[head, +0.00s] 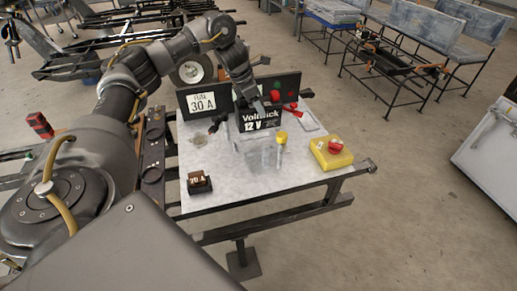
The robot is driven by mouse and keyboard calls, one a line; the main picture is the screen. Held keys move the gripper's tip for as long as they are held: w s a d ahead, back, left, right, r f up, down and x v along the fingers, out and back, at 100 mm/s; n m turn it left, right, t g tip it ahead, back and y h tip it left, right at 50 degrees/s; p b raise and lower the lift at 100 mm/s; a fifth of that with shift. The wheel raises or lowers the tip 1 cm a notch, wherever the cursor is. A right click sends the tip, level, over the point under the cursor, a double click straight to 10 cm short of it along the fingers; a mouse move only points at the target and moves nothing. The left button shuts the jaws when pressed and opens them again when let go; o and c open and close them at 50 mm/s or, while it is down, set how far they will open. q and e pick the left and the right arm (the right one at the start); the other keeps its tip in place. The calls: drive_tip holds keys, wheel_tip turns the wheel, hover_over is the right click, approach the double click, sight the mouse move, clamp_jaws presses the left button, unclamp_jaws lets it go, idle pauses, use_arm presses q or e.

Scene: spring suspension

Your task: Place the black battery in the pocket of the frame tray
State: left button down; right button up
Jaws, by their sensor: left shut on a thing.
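The black battery (260,120), marked "Voltwick 12 V", is upright near the back middle of the light metal table. My left gripper (250,99) comes down from above and is shut on the top of the battery. The fingertips are small and partly hidden there. I cannot tell whether the battery's underside touches anything. A grey, shallow-edged piece (308,120) just right of the battery may be part of the frame tray; its pocket is not clearly visible. My right gripper is not in view.
A dark "30 A" panel (202,103) stands behind left, another dark panel behind right. A yellow-capped clear bottle (281,145) stands in front of the battery. A yellow box with a red button (331,153) is at right, a small "30 A" block (199,182) front left. The front middle is clear.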

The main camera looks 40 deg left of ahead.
sight(241, 103)
use_arm(q)
drive_tip(key=shift+s+a, duration=0.15)
drive_tip(key=shift+a, duration=0.05)
drive_tip(key=shift+f, duration=4.9)
drive_tip(key=c, duration=0.6)
unclamp_jaws()
drive_tip(key=shift+s+f, duration=0.15)
drive_tip(key=shift+s, duration=0.05)
drive_tip(key=shift+o, duration=0.9)
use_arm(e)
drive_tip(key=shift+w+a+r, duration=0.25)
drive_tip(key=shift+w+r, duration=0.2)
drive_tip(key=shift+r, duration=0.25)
use_arm(q)
drive_tip(key=shift+r, duration=0.3)
drive_tip(key=v, duration=1)
drive_tip(key=shift+s+r, duration=0.1)
drive_tip(key=shift+r, duration=0.05)
drive_tip(key=shift+s+a+r, duration=0.15)
drive_tip(key=shift+s+r, duration=0.05)
drive_tip(key=shift+r, duration=0.3)
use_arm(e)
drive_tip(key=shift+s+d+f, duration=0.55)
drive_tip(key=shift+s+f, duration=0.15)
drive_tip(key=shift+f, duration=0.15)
